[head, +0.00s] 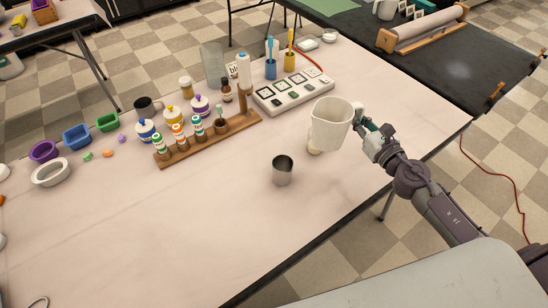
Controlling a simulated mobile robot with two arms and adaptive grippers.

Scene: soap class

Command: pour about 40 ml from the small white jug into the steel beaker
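The small white jug (330,126) is at the right of centre in the head view. My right gripper (361,121) is at its right side, shut on its handle. The jug appears raised above the table and leans a little; I cannot see any liquid in it. The steel beaker (282,171) stands upright on the table, to the left of the jug and nearer to me. The jug and the beaker are apart. My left gripper is not in view.
A wooden rack (210,140) with several small bottles stands left of the beaker. A white tray (293,91) with dark squares lies behind the jug. The table (200,220) is clear in front of the rack.

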